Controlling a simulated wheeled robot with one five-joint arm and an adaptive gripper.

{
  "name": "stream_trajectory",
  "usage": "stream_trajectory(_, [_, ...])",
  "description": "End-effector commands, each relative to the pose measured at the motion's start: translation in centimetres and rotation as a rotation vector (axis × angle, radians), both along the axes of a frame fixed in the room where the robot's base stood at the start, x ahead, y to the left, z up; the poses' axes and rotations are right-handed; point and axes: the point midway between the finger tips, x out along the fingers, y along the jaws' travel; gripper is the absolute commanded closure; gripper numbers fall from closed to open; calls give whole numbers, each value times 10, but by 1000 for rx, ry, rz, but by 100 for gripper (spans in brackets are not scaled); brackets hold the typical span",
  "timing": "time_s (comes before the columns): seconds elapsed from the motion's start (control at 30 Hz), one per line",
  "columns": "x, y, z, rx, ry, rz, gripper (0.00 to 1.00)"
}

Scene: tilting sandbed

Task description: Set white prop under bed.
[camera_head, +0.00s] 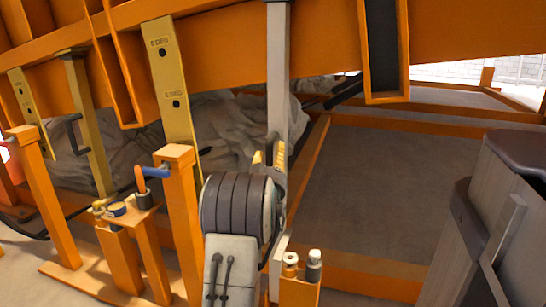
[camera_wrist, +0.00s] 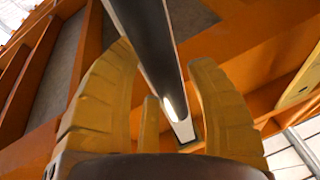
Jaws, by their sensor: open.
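The white prop (camera_head: 278,70) stands upright in the head view, crossing in front of the orange beam of the tilted bed (camera_head: 220,55). Its upper end is at the picture's top edge. Its lower part shows below my gripper, partly hidden by my arm. My gripper (camera_head: 268,158) is at the prop's middle, its yellow fingers beside it. In the wrist view the prop (camera_wrist: 150,45) runs between the two spread fingers of my gripper (camera_wrist: 163,58), with gaps visible on both sides. Its far end is near an orange beam; I cannot tell whether it touches.
Yellow drilled struts (camera_head: 170,85) hang from the bed at left. Two small capped cylinders (camera_head: 303,265) sit on an orange post beside my arm. A grey floor panel (camera_head: 390,190) within orange rails is clear at right.

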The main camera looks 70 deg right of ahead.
Motion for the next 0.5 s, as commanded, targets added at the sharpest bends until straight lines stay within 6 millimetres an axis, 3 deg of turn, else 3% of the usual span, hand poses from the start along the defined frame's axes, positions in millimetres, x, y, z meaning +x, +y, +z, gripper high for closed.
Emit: stream_trajectory(0.5, [-2, 9, -2, -1, -1, 1, 42])
